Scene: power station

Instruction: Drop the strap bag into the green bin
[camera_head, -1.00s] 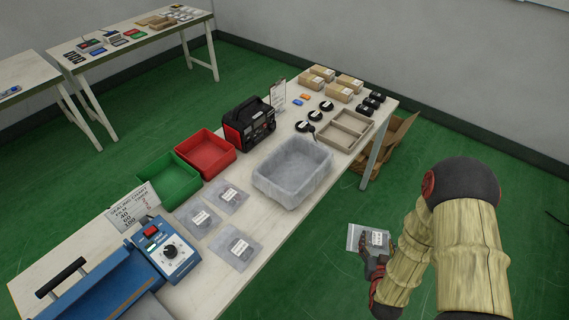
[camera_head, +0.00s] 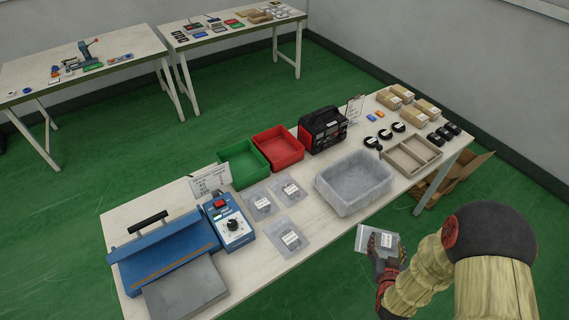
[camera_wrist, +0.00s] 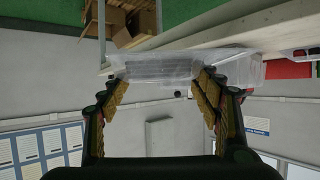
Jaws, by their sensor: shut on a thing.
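My gripper (camera_head: 388,262) is shut on a clear bag (camera_head: 375,240) with a white label and dark contents, which I take as the strap bag. It holds the bag in the air off the table's front edge, to the right. The bag also shows between the fingers (camera_wrist: 165,95) in the wrist view, spread as clear film (camera_wrist: 165,67). The green bin (camera_head: 243,163) stands at the back of the table, left of the red bin (camera_head: 278,147), and looks empty. The bag is well apart from the bin.
A translucent grey tub (camera_head: 354,184) stands between my gripper and the bins. Several labelled bags (camera_head: 289,236) lie left of it. A blue sealer (camera_head: 165,246), a sign (camera_head: 211,181), a black-red machine (camera_head: 324,130) and a wooden tray (camera_head: 412,157) also occupy the table (camera_head: 275,279).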

